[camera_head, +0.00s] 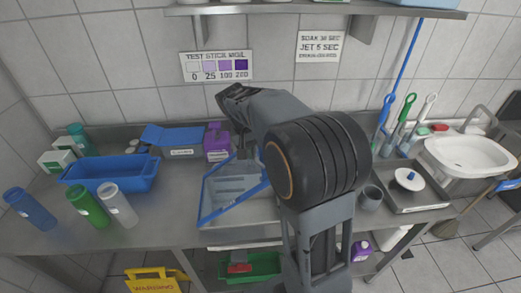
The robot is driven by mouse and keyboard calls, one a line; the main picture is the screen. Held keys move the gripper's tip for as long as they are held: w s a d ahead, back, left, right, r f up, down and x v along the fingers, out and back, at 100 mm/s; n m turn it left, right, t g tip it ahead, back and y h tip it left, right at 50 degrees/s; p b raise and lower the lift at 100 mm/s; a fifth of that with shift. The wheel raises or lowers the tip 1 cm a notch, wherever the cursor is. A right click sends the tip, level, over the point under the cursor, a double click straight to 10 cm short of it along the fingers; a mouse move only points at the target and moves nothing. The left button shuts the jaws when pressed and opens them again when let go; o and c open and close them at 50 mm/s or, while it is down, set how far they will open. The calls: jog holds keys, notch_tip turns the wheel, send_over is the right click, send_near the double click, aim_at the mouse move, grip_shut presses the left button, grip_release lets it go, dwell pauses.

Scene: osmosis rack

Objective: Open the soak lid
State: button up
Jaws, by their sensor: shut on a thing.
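A blue-framed panel (203,206), which looks like the soak lid, lies over a basin in the steel counter. Its middle is see-through or open, with grey shapes showing inside. I cannot tell whether the frame is raised. My arm covers its right side. My arm reaches up from the bottom and bends toward the back wall, with its dark far end above the counter. My gripper and its fingertips are hidden behind the arm, so its contact with the frame does not show.
A shelf (310,8) overhangs the counter.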

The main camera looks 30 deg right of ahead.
jog(key=shift+p+v, duration=1.15)
jog(key=shift+v, duration=0.7)
jog(key=shift+a+r+p, duration=0.1)
jog(key=shift+r+p, duration=0.4)
jog(key=shift+r, duration=0.05)
jog(key=a+p+v, duration=0.1)
jog(key=v, duration=0.7)
jog(key=shift+w+f+p, duration=0.2)
jog(key=shift+w+p, duration=0.1)
jog(key=shift+p, duration=0.1)
jog(key=shift+a, duration=0.1)
